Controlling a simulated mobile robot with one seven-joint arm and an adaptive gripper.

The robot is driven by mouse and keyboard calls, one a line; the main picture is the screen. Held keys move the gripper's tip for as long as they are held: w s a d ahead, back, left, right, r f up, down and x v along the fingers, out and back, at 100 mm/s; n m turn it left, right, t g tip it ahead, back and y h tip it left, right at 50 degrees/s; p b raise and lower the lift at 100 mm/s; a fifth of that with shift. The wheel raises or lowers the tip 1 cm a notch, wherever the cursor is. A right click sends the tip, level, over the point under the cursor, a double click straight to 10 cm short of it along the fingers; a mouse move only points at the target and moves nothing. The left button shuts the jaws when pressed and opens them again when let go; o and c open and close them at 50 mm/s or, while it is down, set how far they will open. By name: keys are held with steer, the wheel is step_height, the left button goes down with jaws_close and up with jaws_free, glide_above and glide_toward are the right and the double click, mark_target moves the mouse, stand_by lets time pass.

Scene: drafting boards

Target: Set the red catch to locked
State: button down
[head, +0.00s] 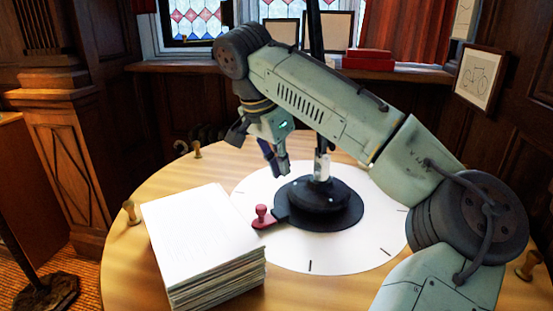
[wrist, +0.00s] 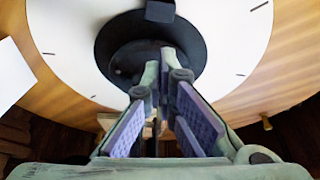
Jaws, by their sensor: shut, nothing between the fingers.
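The red catch (head: 263,217) is a small knob on a flat red tab. It sticks out from the left of a round black base (head: 345,215), over a white disc (head: 350,255) with dark tick marks. My gripper (head: 282,172) points down above and behind the catch, apart from it. Its fingers are shut and empty. In the wrist view the fingertips (wrist: 160,66) lie in front of the black base (wrist: 110,52), and the catch does not show there. No label for locked can be read.
A tall stack of white paper (head: 200,235) stands on the round wooden table (head: 125,275), close to the left of the catch. A dark upright post (head: 317,75) rises from the base, partly behind my arm. Small wooden pegs (head: 130,212) stand around the table edge.

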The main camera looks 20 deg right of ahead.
mark_target(261, 206)
steer(key=b+x, duration=0.3)
steer(key=x, duration=0.3)
steer(key=shift+f+b, duration=0.35)
steer(key=shift+b, duration=0.05)
steer(key=shift+a+f+b, duration=0.1)
steer(key=shift+f+b, duration=0.1)
steer(key=shift+b, duration=0.1)
steer(key=shift+s+a+r+b, duration=0.1)
steer(key=shift+s+a+b, duration=0.15)
steer(key=shift+a, duration=0.6)
steer(key=shift+s+a+r+b, duration=0.1)
steer(key=shift+s+a, duration=0.2)
steer(key=shift+a, duration=0.55)
steer(key=shift+a, duration=0.1)
steer(key=shift+s+a, duration=0.2)
steer(key=shift+a, duration=0.75)
steer(key=shift+s+a, duration=0.2)
steer(key=shift+a, duration=0.7)
steer(key=shift+d, duration=0.1)
